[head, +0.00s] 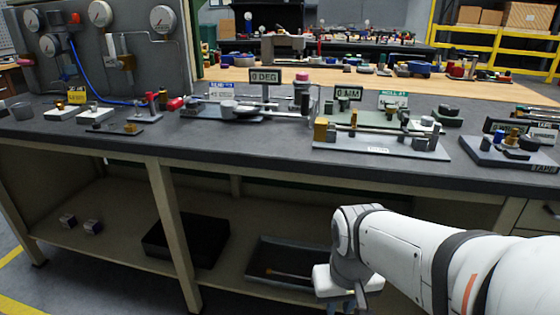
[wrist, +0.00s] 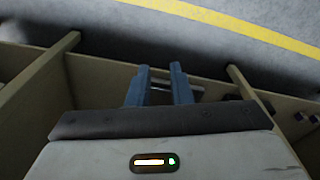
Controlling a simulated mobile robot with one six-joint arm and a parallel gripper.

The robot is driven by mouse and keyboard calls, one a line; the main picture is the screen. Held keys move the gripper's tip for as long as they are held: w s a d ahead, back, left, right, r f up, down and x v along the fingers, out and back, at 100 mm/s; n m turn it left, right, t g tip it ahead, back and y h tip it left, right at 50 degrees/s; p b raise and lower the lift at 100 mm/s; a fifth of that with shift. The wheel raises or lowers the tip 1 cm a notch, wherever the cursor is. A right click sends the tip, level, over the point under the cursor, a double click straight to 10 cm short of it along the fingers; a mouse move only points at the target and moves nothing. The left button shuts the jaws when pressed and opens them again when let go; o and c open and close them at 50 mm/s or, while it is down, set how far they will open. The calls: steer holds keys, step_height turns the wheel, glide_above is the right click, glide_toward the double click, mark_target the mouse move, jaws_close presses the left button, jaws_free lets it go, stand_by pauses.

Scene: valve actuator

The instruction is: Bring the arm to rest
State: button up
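My white arm (head: 405,245) reaches in from the lower right of the head view, low in front of the bench. My gripper (wrist: 160,72) shows in the wrist view as two blue-grey fingers with a clear gap between them. It looks open and empty; a pale bar shows through the gap, apparently behind the fingers. In the head view the gripper (head: 347,304) hangs at the bottom edge, partly cut off, in front of the lower shelf.
The workbench (head: 230,150) carries gauges, a fixture marked 0 DEG (head: 265,77) and another marked 0 MM (head: 348,94). Bench legs stand near the arm.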

step_height(320, 180, up, 31)
steer(key=t+p, duration=0.1)
steer(key=p, duration=2.5)
steer(key=shift+d+f+t, duration=0.2)
steer(key=shift+d+t, duration=0.05)
steer(key=shift+t, duration=0.05)
steer(key=shift+s, duration=0.1)
